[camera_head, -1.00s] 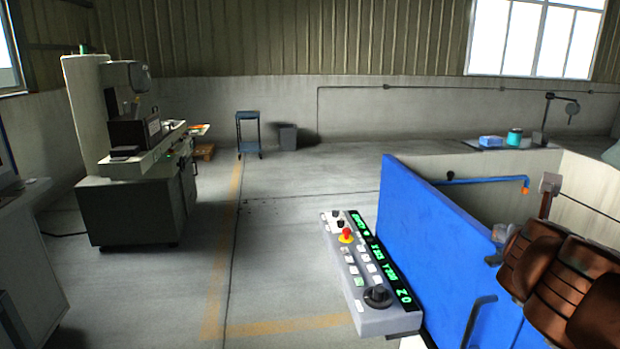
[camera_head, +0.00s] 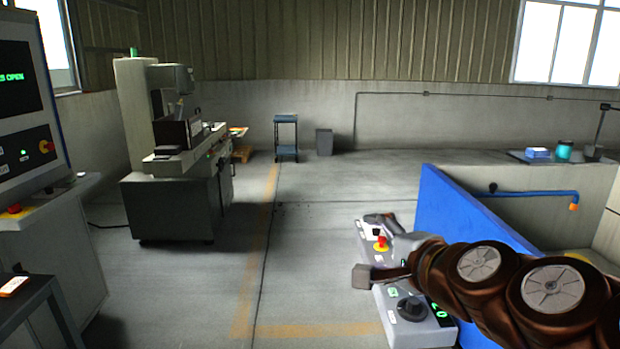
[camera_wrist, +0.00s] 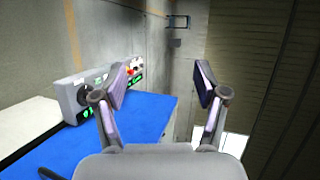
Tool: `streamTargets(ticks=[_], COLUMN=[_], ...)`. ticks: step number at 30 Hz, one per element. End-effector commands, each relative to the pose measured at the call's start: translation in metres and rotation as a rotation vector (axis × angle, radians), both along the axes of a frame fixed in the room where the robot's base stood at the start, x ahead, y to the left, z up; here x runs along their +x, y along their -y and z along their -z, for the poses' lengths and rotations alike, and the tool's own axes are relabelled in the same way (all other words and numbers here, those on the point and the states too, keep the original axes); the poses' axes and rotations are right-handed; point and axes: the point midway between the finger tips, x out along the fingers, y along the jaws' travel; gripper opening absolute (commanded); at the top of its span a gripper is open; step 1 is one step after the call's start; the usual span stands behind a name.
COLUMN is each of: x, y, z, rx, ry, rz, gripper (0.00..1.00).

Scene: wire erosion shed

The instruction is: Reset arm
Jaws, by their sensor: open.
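My brown jointed arm reaches in from the right in the head view. My gripper (camera_head: 375,248) is in front of the grey control panel (camera_head: 410,308) and hides part of it. In the wrist view my gripper (camera_wrist: 165,85) has its two fingers spread wide, with nothing between them. The control panel (camera_wrist: 72,98) shows at the left there, beyond the left finger. A blue panel (camera_wrist: 110,130) lies below it in that view.
The blue panel wall (camera_head: 445,195) stands at the right, with a blue pipe (camera_head: 535,193) behind it. A machine (camera_head: 170,205) and a console (camera_head: 30,150) stand at the left. A blue cart (camera_head: 286,137) and a grey bin (camera_head: 324,141) are by the back wall. The middle floor is clear.

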Motion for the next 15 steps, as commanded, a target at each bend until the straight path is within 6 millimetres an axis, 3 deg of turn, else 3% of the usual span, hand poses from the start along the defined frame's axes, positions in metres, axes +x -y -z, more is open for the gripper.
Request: streamTargets(ticks=[3,7,11,15], x=[-0.022,-0.055,-0.094,-0.143], y=[-0.022,-0.034,-0.030,-0.010], z=[0.042,0.091,0.138,0.182], rx=[-0.196,-0.403,-0.596,-0.776], ry=[-0.075,-0.172,-0.287,-0.432], rz=[-0.162,-0.344,-0.528,-0.723], gripper=[0.72,0.72,0.72,0.72])
